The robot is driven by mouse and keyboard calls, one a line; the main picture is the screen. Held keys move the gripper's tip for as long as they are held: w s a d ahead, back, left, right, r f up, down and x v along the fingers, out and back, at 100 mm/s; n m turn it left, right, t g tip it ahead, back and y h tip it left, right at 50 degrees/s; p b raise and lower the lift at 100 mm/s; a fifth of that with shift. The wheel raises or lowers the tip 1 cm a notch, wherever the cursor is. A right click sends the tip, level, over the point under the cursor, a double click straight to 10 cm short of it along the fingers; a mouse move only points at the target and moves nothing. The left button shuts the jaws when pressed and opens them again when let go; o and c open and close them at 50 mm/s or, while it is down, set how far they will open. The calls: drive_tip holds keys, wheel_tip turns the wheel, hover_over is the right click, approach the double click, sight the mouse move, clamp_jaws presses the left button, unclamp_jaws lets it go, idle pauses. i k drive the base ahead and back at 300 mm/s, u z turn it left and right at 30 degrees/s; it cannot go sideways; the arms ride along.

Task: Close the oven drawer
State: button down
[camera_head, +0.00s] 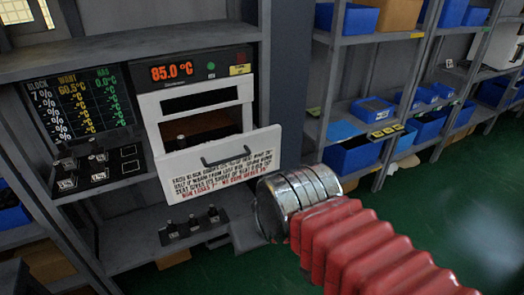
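The oven (201,99) stands in a grey bench unit, with a display reading 85.0 °C. Its drawer (222,163) is pulled out, with its white front tilted in the picture and standing out from the oven face. The front has a dark handle (226,157) and printed text. A small dark valve block (181,141) shows behind the drawer front's top edge. My arm comes in from the lower right in a red ribbed sleeve, ending in a shiny metal wrist (297,195) just right of the drawer front's lower corner. My gripper's fingers cannot be made out.
A data board (81,103) and a tray of several small blocks (97,167) are left of the oven. More small blocks (192,226) sit on a lower shelf. Shelves with blue bins (352,157) stand at right. Green floor (430,205) is open there.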

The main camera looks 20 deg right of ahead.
sight(221, 145)
drive_tip(key=i, duration=0.95)
